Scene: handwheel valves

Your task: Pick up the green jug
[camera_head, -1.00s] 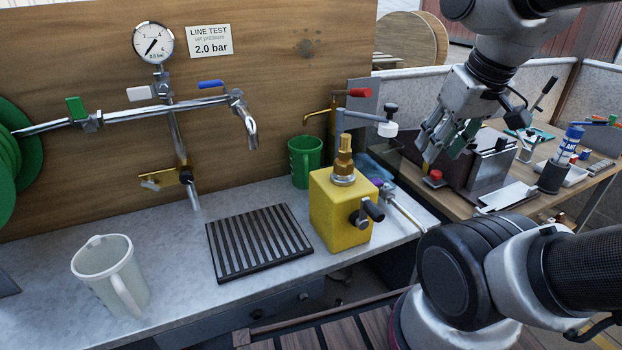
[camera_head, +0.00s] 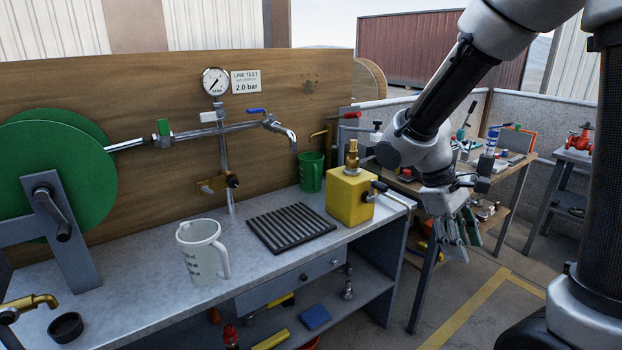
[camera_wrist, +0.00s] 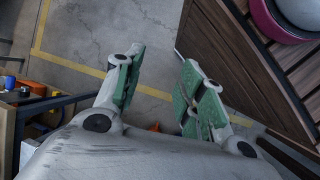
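The green jug (camera_head: 311,171) stands upright on the grey bench top, against the wooden back panel and behind the yellow box, left of its brass fitting. Its handle side faces right, partly covered by the box. My gripper (camera_head: 459,252) hangs right of the bench, in front of the side table, well apart from the jug. In the wrist view my gripper (camera_wrist: 155,92) has its green-padded fingers spread with nothing between them, above the floor. The jug is not in the wrist view.
A yellow box (camera_head: 349,197) with a brass fitting stands just in front of the jug. A white jug (camera_head: 202,250) and a black drain grate (camera_head: 290,228) lie to the left. A red-handled brass tap (camera_head: 340,118) is near the jug. A tap spout (camera_head: 290,141) hangs left.

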